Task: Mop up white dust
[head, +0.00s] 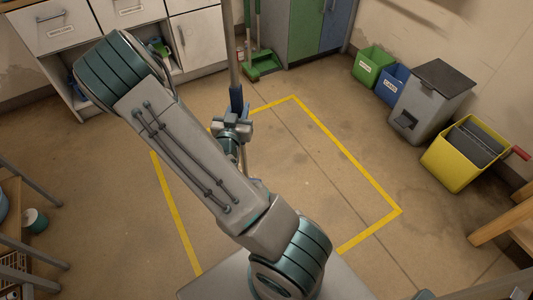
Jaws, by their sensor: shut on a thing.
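My gripper (236,124) is in the middle of the head view, above the floor. It is shut on the blue grip of a long upright pole, which looks like a mop handle (233,50). The pole runs up past the top edge of the view. Its lower end and any mop head are hidden behind my arm. I cannot make out white dust on the floor (310,190); my arm covers part of the area inside the yellow tape outline (372,180).
A yellow bucket with a grey wringer (447,166), a grey lidded bin (422,112), a blue bin (391,84) and a green bin (371,66) line the right wall. A green dustpan (263,65) stands by the cabinets. Wooden furniture edges both sides. The taped floor looks clear.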

